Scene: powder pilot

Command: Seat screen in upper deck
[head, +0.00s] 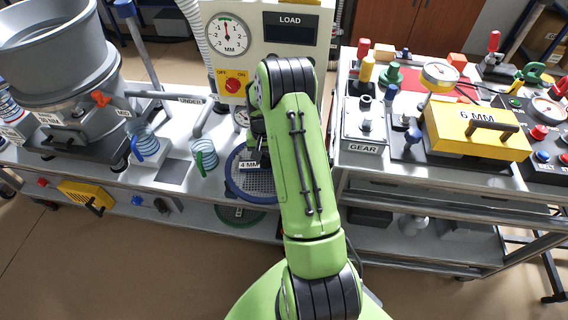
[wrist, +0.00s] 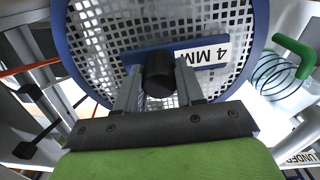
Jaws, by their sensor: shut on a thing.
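The screen (head: 262,185) is a round mesh disc with a blue rim and a "4 MM" label, in the middle of the head view. In the wrist view the screen (wrist: 105,32) fills the top, with a black knob (wrist: 160,74) on its blue crossbar. My gripper (wrist: 160,92) is shut on this knob. In the head view my green arm hides the screen's right part and most of my gripper (head: 260,155). A grey drum-shaped machine (head: 75,100) stands at the left; I cannot tell which part is the upper deck.
The LOAD panel (head: 270,60) is behind. A GEAR bench (head: 362,148) with a yellow 6 MM box (head: 475,130) is right. A green ring (head: 232,214) lies below.

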